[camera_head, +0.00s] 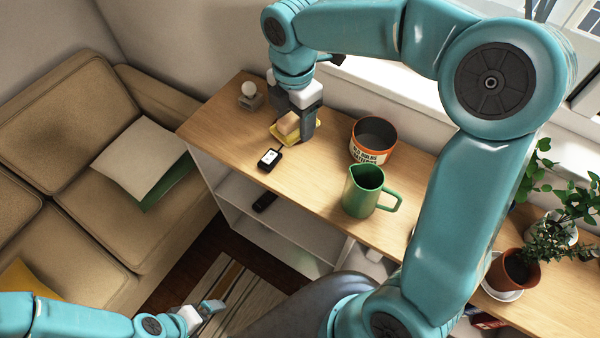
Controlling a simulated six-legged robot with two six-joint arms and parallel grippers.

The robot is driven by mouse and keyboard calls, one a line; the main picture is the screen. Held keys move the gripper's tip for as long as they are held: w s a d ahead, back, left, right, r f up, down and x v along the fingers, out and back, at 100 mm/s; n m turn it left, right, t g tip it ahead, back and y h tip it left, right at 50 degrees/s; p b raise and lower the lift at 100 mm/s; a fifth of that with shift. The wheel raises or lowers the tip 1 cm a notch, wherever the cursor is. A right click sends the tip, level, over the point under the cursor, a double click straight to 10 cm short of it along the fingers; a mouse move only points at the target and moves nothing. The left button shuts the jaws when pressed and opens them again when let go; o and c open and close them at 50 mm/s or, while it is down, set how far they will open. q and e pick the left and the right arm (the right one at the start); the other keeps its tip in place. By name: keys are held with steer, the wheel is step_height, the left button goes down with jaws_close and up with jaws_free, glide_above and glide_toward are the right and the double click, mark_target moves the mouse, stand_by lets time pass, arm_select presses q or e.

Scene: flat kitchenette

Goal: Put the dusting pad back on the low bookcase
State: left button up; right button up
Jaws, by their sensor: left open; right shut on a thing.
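The dusting pad (288,124), a tan block with a yellow underside, is at the top of the low bookcase (225,118), toward its far left end. My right gripper (298,130) reaches down from above and is shut on the pad, hiding part of it. The pad looks level and at or very near the wooden top; I cannot tell if it fully rests there. My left gripper (212,307) is open and empty, low at the bottom left above the rug, well away from the bookcase top.
A small black device (269,158) lies just in front of the pad. A small ornament (249,94) stands behind left. A labelled orange-rimmed pot (372,140) and green jug (366,193) stand to the right. Potted plants (516,268) fill the right end. A sofa (95,165) stands left.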

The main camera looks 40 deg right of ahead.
steer(key=shift+s+d+r+n, duration=0.2)
steer(key=shift+d+r+n, duration=0.15)
steer(key=shift+n, duration=0.45)
steer(key=shift+s+r+n, duration=0.15)
steer(key=shift+r+n, duration=0.05)
steer(key=shift+n, duration=0.2)
steer(key=shift+s+a+n, duration=0.1)
steer(key=shift+s+n, duration=0.05)
steer(key=shift+n, duration=0.15)
glide_above(300, 177)
step_height(300, 177, down, 14)
steer(key=shift+f, duration=2.9)
steer(key=shift+f, duration=0.2)
steer(key=o, duration=1)
steer(key=shift+r, duration=0.1)
